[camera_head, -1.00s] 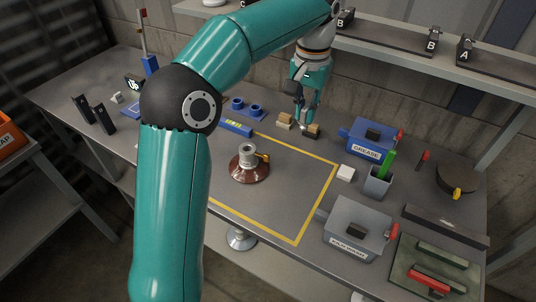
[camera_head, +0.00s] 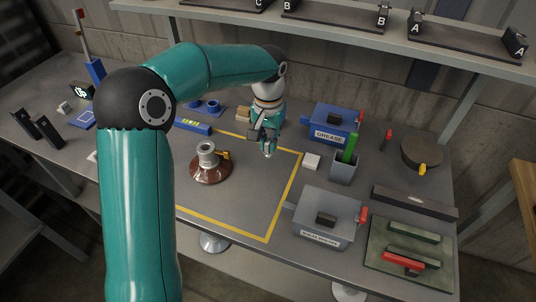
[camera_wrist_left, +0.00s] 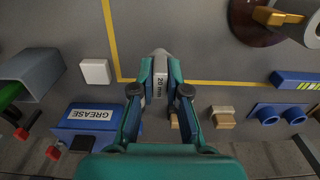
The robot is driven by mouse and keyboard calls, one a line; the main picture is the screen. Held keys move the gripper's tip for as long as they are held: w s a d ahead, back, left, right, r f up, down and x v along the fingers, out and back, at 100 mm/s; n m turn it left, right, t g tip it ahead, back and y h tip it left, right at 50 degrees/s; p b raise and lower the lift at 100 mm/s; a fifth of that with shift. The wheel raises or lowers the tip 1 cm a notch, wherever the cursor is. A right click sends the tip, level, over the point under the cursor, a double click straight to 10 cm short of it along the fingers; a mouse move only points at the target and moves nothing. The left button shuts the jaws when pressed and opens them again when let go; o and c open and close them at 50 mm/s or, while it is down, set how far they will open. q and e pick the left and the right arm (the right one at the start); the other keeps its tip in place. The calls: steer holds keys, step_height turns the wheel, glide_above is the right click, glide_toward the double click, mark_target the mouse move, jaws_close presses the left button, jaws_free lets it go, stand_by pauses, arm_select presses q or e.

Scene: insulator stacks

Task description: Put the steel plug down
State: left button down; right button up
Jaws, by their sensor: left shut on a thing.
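My left gripper (camera_head: 267,150) is shut on the steel plug and hangs near the back right corner of the yellow outline (camera_head: 283,204). In the wrist view the gripper (camera_wrist_left: 161,85) holds the grey plug (camera_wrist_left: 160,66), marked "20 mm", between its fingers. Its pointed end shows past the fingertips; I cannot tell its exact height above the table. The brown insulator disc (camera_head: 210,172) with a steel cap and a brass-coloured part stands inside the outline, left of the gripper. My right gripper is not in view.
A white block (camera_head: 312,161) lies right of the outline. The blue grease box (camera_head: 332,117), a cup (camera_head: 343,167) with a green item and a grey box (camera_head: 325,230) stand further right. Wooden blocks (camera_wrist_left: 222,117) lie behind. The outline's front right part is clear.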

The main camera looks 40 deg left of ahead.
mark_target(268, 154)
arm_select(q)
steer(key=shift+f, duration=2.3)
steer(key=c, duration=1.2)
jaws_free()
steer(key=shift+f, duration=0.1)
step_height(268, 154, up, 12)
steer(key=shift+r+p, duration=0.15)
steer(key=shift+p, duration=0.25)
steer(key=shift+s, duration=0.1)
